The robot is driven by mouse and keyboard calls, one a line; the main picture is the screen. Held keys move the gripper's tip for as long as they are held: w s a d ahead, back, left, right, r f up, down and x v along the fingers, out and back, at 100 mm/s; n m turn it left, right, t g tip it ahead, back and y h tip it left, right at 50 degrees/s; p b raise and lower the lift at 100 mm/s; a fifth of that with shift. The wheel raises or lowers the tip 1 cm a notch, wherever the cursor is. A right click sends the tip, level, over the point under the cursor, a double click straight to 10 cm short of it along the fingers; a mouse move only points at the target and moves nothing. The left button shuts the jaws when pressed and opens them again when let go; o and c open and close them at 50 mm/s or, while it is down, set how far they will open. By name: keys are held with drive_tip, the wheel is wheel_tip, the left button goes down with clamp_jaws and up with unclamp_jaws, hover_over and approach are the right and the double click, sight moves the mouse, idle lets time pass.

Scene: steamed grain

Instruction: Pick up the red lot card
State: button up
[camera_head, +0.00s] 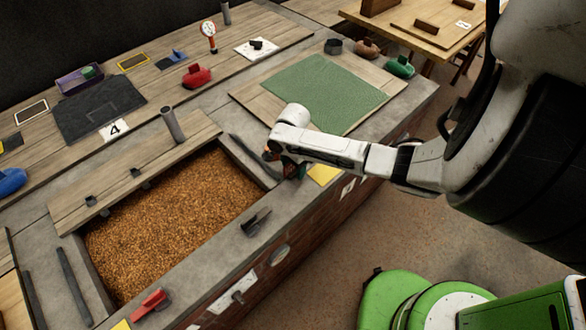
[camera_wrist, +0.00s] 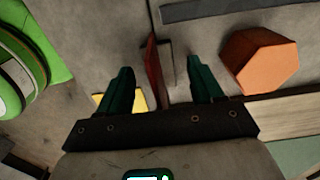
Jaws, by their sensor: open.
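In the wrist view, a thin red card (camera_wrist: 153,68), seen nearly edge-on, stands upright against a grey metal holder (camera_wrist: 168,62) on the concrete surface. My gripper (camera_wrist: 160,72) has its two dark green fingers spread, one on each side of the card, with a gap visible on both sides. Nothing is held. In the head view my gripper (camera_head: 286,168) is low over the concrete rim at the right end of the grain bed; my arm and fingers mostly hide the card there.
An orange hexagonal block (camera_wrist: 260,58) stands close to the right finger. A yellow square (camera_head: 324,174) lies beside my gripper. The grain bed (camera_head: 165,230) is to the left, a green mat (camera_head: 325,95) behind. A red-handled item (camera_head: 150,303) lies on the front rim.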

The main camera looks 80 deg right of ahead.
sight(294, 172)
drive_tip(key=shift+f, duration=0.35)
idle(0.5)
drive_tip(key=c, duration=1.1)
drive_tip(key=shift+r, duration=0.15)
drive_tip(key=shift+r, duration=0.5)
drive_tip(key=r, duration=0.3)
drive_tip(key=shift+s+a+r, duration=0.1)
drive_tip(key=shift+s+a, duration=0.1)
drive_tip(key=shift+s, duration=0.05)
drive_tip(key=s+a+r, duration=0.2)
drive_tip(key=s+r, duration=0.1)
drive_tip(key=s+a+r, duration=0.2)
drive_tip(key=s+r, duration=0.1)
drive_tip(key=s, duration=0.1)
drive_tip(key=s+a+r, duration=0.3)
drive_tip(key=s, duration=0.1)
drive_tip(key=shift+s+p, duration=0.2)
drive_tip(key=shift+p, duration=0.1)
